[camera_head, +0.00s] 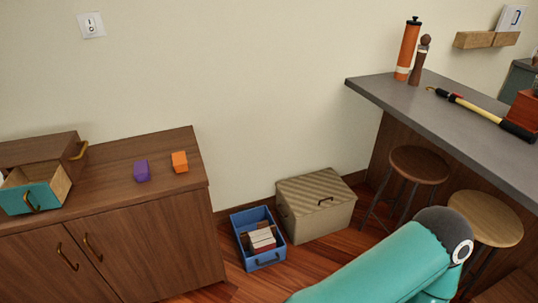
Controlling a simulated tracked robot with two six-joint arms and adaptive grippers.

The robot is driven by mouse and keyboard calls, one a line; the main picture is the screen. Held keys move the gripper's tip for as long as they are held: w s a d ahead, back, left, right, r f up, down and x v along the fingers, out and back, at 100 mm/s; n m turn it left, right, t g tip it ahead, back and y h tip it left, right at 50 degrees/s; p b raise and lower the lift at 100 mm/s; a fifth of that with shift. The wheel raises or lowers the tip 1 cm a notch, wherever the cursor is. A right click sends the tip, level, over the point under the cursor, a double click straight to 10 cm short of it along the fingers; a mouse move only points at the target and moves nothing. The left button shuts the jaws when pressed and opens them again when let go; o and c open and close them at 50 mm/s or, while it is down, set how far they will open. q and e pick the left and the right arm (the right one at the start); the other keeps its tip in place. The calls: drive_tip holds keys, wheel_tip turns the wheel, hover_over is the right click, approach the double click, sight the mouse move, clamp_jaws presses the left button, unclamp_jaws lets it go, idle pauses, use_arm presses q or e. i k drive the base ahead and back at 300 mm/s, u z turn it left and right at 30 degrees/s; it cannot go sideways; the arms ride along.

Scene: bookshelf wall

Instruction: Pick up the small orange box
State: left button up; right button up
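The small orange box (180,162) sits on top of the wooden cabinet (120,180), near its right end. A small purple box (142,170) stands just left of it, apart from it. A teal arm link of mine crosses the bottom right of the head view. Neither of my grippers shows in this view, and nothing touches the orange box.
A small drawer unit with an open teal drawer (33,191) stands at the cabinet's left. On the floor are a blue crate (273,260) and a beige lidded box (312,217). Stools (420,164) stand by a grey counter (430,105). The cabinet top around the small boxes is clear.

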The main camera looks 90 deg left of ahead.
sight(180, 163)
drive_tip(key=z, duration=0.45)
drive_tip(key=i, duration=0.2)
drive_tip(key=u, duration=2.85)
drive_tip(key=i, duration=0.2)
drive_tip(key=u, duration=1.6)
drive_tip(key=k, duration=0.5)
drive_tip(key=u, duration=0.4)
drive_tip(key=i, duration=1.55)
drive_tip(key=z, duration=0.4)
